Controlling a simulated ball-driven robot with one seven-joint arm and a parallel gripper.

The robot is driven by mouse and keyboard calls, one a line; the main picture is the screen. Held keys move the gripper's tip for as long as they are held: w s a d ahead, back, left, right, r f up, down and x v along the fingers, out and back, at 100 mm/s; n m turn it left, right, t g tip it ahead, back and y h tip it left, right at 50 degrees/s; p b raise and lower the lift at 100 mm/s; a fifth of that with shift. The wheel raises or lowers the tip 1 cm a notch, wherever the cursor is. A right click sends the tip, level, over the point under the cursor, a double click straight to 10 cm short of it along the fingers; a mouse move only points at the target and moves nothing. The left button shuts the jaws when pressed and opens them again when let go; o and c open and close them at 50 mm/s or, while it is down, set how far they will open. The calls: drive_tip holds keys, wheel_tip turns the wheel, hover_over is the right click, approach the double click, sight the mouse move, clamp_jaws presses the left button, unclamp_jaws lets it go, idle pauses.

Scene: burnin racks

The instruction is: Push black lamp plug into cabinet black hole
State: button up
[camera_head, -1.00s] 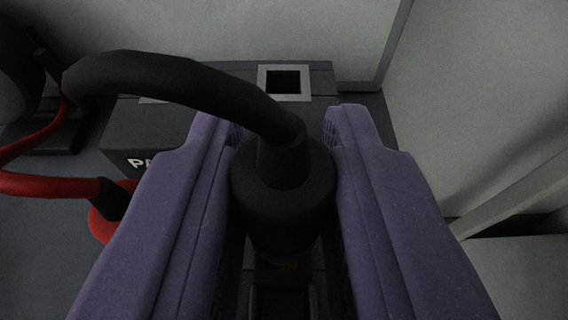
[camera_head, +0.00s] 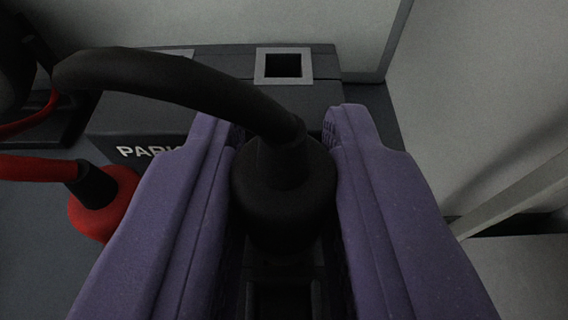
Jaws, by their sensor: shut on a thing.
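My gripper (camera_head: 284,165), with two purple fingers, is shut on the black lamp plug (camera_head: 284,205). The plug is a round black body with a thick black cable (camera_head: 170,80) that arches from its top to the upper left. A square black hole (camera_head: 283,66) with a light grey frame lies in the dark box beyond the fingertips. The plug is on the near side of this hole and apart from it in the picture. The plug's lower end is hidden between the fingers. Below it a dark recess (camera_head: 284,298) shows; I cannot tell what it is.
A red plug (camera_head: 105,205) with a red cable stands at the left, near the left finger. The dark box (camera_head: 135,125) carries white lettering, partly hidden by that finger. Pale walls rise behind and at the right (camera_head: 480,100). A pale slanted bar (camera_head: 520,195) is at the right.

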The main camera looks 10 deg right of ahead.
drive_tip(key=shift+f, duration=0.45)
idle(0.7)
drive_tip(key=shift+r, duration=0.15)
drive_tip(key=shift+r+p, duration=1.15)
drive_tip(key=shift+r, duration=0.15)
drive_tip(key=shift+f+b, duration=0.5)
drive_tip(key=shift+f, duration=0.95)
idle(2.4)
drive_tip(key=shift+r, duration=0.15)
drive_tip(key=shift+r+p, duration=1.25)
drive_tip(key=shift+p, duration=0.05)
drive_tip(key=shift+f, duration=0.2)
